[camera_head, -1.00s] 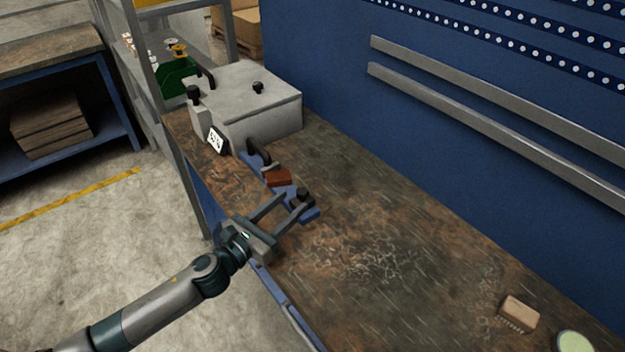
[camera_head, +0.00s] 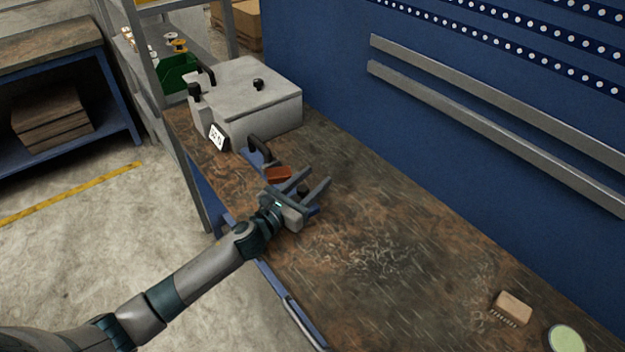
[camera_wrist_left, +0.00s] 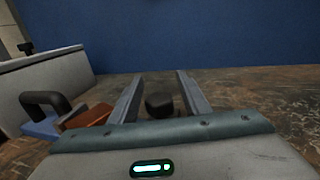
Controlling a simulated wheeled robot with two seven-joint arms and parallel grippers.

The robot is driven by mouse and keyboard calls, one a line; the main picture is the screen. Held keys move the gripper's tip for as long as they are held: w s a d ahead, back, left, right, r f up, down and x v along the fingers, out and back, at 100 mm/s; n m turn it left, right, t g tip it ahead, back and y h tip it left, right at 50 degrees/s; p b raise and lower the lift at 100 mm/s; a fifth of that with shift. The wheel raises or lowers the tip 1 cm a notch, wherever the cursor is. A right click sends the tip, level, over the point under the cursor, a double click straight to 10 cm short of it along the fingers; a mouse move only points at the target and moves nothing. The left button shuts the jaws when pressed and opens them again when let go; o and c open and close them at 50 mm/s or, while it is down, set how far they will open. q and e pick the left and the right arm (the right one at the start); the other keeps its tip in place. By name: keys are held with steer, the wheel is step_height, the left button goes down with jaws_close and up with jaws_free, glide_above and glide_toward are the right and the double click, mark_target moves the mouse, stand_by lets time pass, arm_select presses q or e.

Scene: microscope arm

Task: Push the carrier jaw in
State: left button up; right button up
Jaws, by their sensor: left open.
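A blue rail (camera_head: 313,210) lies on the bench and runs from the grey box towards the front. A red-brown block (camera_head: 277,174) sits on it, beside a black curved handle (camera_head: 261,149). My left gripper (camera_head: 319,177) is open, with its fingers over the rail's near end, in front of the block. A black knob (camera_wrist_left: 160,104) shows between the two fingers in the left wrist view; I cannot tell whether they touch it. The block (camera_wrist_left: 86,117) and handle (camera_wrist_left: 45,101) are left of the fingers there. My gripper hides part of the rail. My right gripper is out of view.
The grey box (camera_head: 262,105) with black knobs stands at the rail's far end. A blue wall (camera_head: 450,120) with metal strips bounds the bench behind. A brush (camera_head: 513,307) and a round green-topped thing (camera_head: 566,340) lie at the front right. The bench middle is clear.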

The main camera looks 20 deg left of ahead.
arm_select(q)
jaws_close()
steer(key=w+a, duration=0.2)
steer(key=w+a+b, duration=0.1)
steer(key=a, duration=0.1)
steer(key=shift+w+a+b, duration=0.3)
steer(key=shift+w+a, duration=0.05)
steer(key=shift+a, duration=0.05)
jaws_free()
steer(key=shift+s, duration=0.15)
